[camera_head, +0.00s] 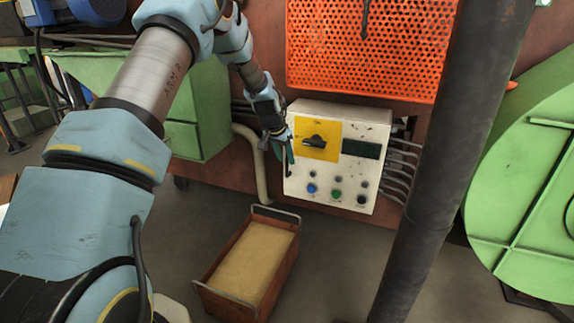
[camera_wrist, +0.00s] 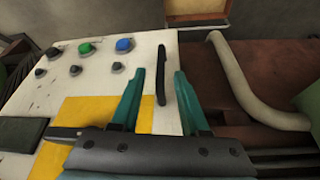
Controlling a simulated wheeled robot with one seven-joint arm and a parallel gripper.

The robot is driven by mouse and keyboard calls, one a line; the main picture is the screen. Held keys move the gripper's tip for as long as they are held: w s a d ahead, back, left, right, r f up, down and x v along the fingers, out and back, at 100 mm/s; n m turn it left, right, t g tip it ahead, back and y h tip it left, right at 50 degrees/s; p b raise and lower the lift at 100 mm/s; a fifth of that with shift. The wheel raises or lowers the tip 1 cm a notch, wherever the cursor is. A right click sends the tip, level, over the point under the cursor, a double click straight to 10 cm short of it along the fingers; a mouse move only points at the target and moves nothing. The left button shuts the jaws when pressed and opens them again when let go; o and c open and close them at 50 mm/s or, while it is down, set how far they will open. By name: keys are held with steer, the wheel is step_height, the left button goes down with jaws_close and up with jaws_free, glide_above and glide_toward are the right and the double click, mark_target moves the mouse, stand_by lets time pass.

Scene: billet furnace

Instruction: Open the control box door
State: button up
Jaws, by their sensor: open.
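The control box (camera_head: 345,190) is a white, worn box on the furnace wall. Its front has a yellow panel with a black rotary switch (camera_head: 315,140), a dark display (camera_head: 361,149) and several knobs and buttons. The front looks shut. A thin black upright handle (camera_wrist: 161,72) sits near the edge of the front. In the wrist view, my gripper (camera_wrist: 160,74) is open, its teal fingers on either side of the handle, with gaps visible. In the head view, my gripper (camera_head: 288,152) is at the box's left edge and partly hides it.
A rusty tray with wire handles (camera_head: 206,287) stands on the floor below the box. A dark post (camera_head: 430,150) rises to the right, before a green wheel-like housing (camera_head: 525,180). An orange mesh panel (camera_head: 370,45) is above. A pale pipe (camera_head: 260,165) runs left of the box.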

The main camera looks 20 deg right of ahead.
mark_target(287, 174)
steer(key=shift+x, duration=1.9)
steer(key=shift+c, duration=0.4)
jaws_close()
